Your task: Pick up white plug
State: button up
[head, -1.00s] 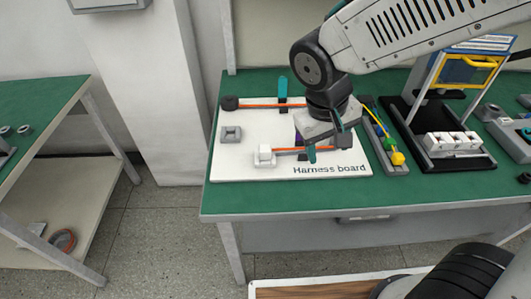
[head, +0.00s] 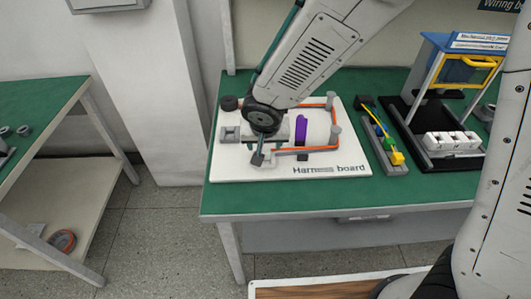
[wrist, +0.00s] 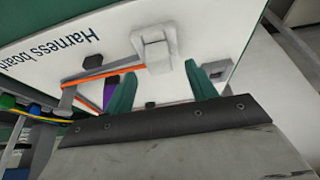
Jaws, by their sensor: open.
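The white plug (wrist: 155,47) sits on the harness board (wrist: 205,50), near the board's edge in the wrist view, with an orange cable (wrist: 95,72) leading toward it. In the head view my arm hides most of the plug. My gripper (wrist: 160,84) is open, with teal fingers on either side of the line to the plug and nothing between them. In the head view my gripper (head: 262,152) is over the front left of the board (head: 235,174). Whether a finger touches the plug cannot be told.
Grey pegs (head: 334,133) on the board guide the orange cable, beside a purple piece (head: 300,128). A grey block (head: 230,133) stands at the board's left. A tray with yellow and blue tools (head: 392,150) and a black fixture with white blocks (head: 452,142) stand to the right.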

jog(key=shift+x, duration=1.5)
jog(key=shift+s, duration=0.1)
jog(key=c, duration=1.1)
jog(key=shift+r, duration=0.2)
